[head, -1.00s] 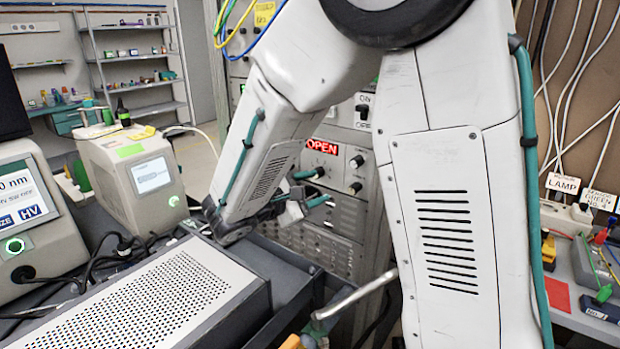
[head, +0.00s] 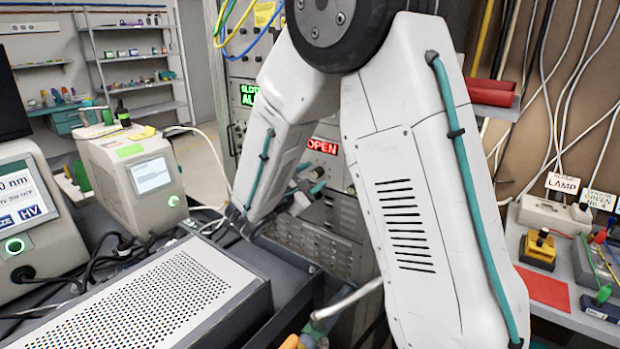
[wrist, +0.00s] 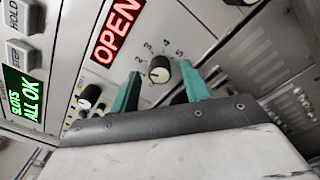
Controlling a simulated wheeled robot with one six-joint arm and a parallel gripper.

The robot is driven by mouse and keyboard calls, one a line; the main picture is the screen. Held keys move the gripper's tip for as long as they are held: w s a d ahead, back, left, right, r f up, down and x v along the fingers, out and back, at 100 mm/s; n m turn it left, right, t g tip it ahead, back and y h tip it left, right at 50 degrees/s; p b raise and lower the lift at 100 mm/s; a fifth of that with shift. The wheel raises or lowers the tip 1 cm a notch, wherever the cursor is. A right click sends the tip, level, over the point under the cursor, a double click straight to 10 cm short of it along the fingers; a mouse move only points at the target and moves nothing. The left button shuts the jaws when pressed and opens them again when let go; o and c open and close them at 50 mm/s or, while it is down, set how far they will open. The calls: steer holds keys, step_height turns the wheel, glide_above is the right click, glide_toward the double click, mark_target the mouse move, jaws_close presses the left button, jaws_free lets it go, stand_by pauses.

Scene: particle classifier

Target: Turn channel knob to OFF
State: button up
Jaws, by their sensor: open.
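In the wrist view a dark round knob with a pale face (wrist: 159,69) sits on a panel, with the numbers 2 to 5 printed around it. It appears to be the channel knob, but no OFF mark is readable. My gripper (wrist: 163,88) has two teal fingers spread apart, one to each side of the knob in the picture. I cannot tell whether they touch it. In the head view my gripper (head: 309,178) is in front of the rack panel, partly hidden by my arm, and the knob cannot be made out.
A red OPEN display (wrist: 118,30) is beside the knob, and a green SLOTS ALL OK display (wrist: 27,98) is further left. Another knob (wrist: 90,97) is at lower left. A perforated metal box (head: 165,300) stands in front of the rack.

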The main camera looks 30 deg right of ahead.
steer(key=c, duration=1)
steer(key=n, duration=0.4)
steer(key=shift+n, duration=0.3)
steer(key=n, duration=0.4)
steer(key=shift+n, duration=0.3)
steer(key=n, duration=0.4)
steer(key=shift+n, duration=2.3)
